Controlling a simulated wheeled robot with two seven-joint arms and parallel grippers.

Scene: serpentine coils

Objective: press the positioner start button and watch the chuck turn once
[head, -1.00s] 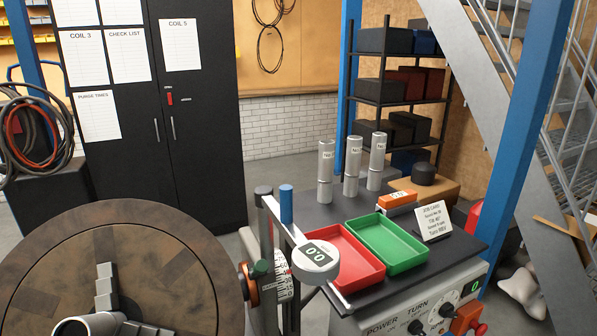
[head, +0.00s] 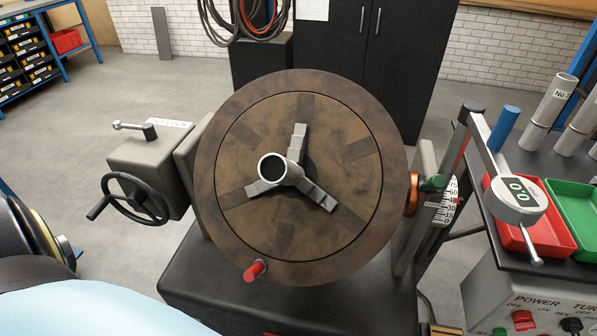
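The chuck (head: 240,215) is a large brown disc at the middle of the head view, with three grey jaws (head: 299,145) around a short grey tube (head: 272,168). One jaw points up and two point to the lower left and lower right. A red-capped peg (head: 255,270) sticks out at the rim's lower left. The grey control box (head: 480,292) is cut off at the lower right, with a red power switch (head: 523,320). A small green button (head: 499,331) shows at the bottom edge; its label is too small to read surely. Neither gripper is in view.
A handwheel (head: 135,198) stands left of the chuck. A dial gauge (head: 516,198) on an arm hangs right of it, over a red tray (head: 540,235) and beside a green tray (head: 580,215). A tilt scale (head: 450,205) sits between. Grey floor is clear at the left.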

